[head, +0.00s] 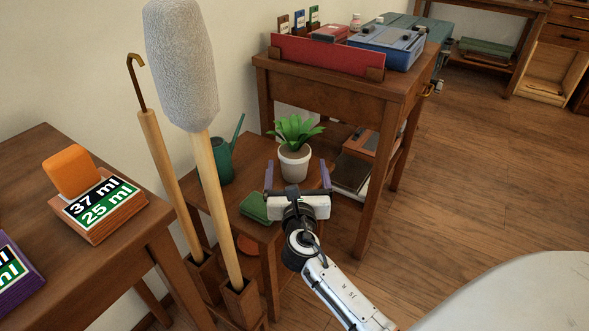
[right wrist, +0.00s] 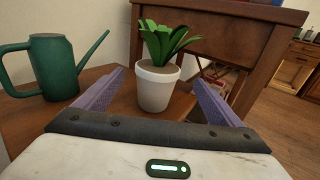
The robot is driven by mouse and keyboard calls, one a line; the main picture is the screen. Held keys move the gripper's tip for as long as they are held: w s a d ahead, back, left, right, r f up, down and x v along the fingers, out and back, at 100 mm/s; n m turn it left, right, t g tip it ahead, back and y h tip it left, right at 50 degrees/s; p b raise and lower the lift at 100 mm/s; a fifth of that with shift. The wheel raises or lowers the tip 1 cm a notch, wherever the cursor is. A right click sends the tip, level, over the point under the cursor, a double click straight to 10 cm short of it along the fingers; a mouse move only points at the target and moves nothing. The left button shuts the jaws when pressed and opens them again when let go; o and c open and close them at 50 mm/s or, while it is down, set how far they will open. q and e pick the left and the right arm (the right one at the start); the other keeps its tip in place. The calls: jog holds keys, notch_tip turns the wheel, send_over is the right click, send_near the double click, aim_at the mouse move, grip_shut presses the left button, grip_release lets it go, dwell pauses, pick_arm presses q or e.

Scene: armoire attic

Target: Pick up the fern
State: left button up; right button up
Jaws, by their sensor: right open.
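The fern (head: 295,153) is a green leafy plant in a white pot, standing upright on a small brown wooden table (head: 213,201). It also shows in the right wrist view (right wrist: 156,88), just beyond the fingertips and roughly centred between them. My right gripper (head: 297,175) is open and empty, with its two purple fingers pointing at the pot from the near side. In the right wrist view its fingers (right wrist: 160,82) spread to either side of the pot, with visible gaps. My left gripper is in neither view.
A green watering can (head: 219,163) stands left of the pot, also seen in the right wrist view (right wrist: 52,66). A green object (head: 255,207) lies near the table's front. A taller wooden desk (head: 330,91) stands close behind. A duster (head: 184,65) rises at left. Floor at right is clear.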

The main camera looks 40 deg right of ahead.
aim_at(294, 153)
jog(key=b+x, duration=0.2)
jog(key=x, duration=0.5)
jog(key=shift+w+a+f+b, duration=0.1)
jog(key=shift+w+a+b, duration=0.1)
jog(key=shift+b, duration=0.2)
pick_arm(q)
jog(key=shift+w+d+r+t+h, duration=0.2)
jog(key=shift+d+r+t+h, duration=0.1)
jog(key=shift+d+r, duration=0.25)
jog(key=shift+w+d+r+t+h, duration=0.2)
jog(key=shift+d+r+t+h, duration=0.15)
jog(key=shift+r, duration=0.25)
pick_arm(e)
jog(key=shift+w+d, duration=0.1)
